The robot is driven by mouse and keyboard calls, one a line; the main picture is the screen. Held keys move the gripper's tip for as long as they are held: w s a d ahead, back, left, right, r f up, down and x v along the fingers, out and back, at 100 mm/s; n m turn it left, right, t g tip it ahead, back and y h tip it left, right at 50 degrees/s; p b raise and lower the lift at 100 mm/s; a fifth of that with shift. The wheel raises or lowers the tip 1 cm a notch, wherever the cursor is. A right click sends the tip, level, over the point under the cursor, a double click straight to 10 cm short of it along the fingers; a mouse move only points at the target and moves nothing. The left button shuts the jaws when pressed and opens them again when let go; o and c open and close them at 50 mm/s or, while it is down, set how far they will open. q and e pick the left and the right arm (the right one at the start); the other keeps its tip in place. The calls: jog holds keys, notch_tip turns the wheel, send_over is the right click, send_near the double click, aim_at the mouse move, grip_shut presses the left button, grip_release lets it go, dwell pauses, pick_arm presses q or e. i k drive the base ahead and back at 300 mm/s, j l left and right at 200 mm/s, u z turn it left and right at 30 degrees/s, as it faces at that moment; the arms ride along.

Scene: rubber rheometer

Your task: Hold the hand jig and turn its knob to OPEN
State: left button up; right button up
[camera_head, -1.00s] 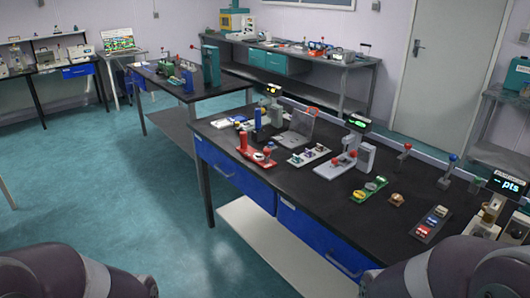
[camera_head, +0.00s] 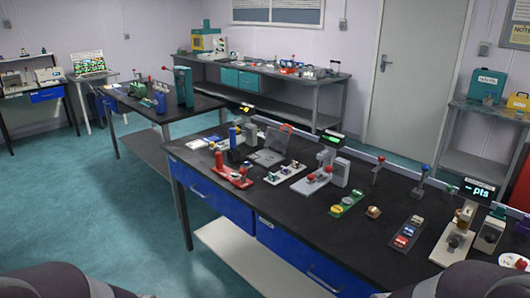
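Several small devices stand on the black-topped bench (camera_head: 207,210), and I cannot tell for sure which is the hand jig. A red fixture with an upright lever (camera_head: 231,174) stands near the front left edge. A beige device with a round knob (camera_head: 455,237) stands at the right end. No OPEN marking is readable at this size. Only the upper parts of my two arms show at the bottom corners. Both my grippers are out of view, and nothing in view is held.
Open teal floor (camera_head: 100,200) lies to the left. A second bench (camera_head: 150,112) stands behind.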

aim_at(243, 171)
jog(key=i+j+z, duration=0.25)
jog(key=z, duration=0.15)
jog(key=i+j+z, duration=0.3)
jog(key=z, duration=0.15)
jog(key=i+j+z, duration=0.2)
jog(key=j+z, duration=0.2)
jog(key=j, duration=0.15)
